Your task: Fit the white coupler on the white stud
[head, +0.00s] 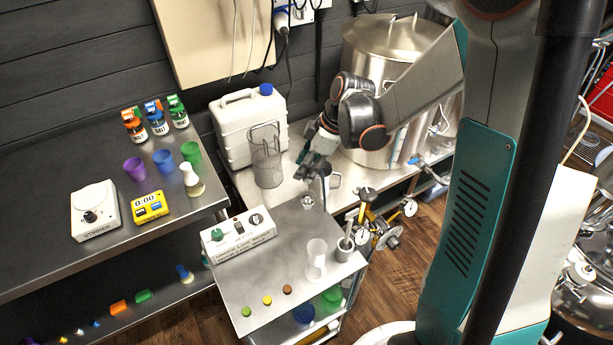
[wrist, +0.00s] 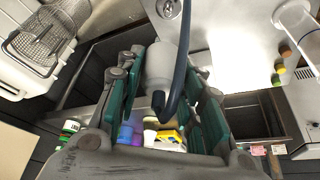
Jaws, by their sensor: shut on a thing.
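My gripper (wrist: 160,115) is shut on the white coupler (wrist: 162,62), a pale cylinder between the teal finger pads in the wrist view. A dark hose loops from the coupler's end and runs up past it. In the head view my gripper (head: 316,166) is above the back edge of the steel cart, and the coupler is too small to make out there. A small round metal-looking fitting, seemingly the stud (head: 307,201), stands on the cart top just below my gripper. It also shows at the top of the wrist view (wrist: 169,8), apart from the coupler.
The cart top (head: 290,258) also holds a control box (head: 238,236), a clear beaker (head: 316,260) and several coloured discs. Behind stand a wire basket (head: 267,165), a white canister (head: 247,125) and a steel kettle (head: 375,130). A bench with bottles (head: 134,127) is at left.

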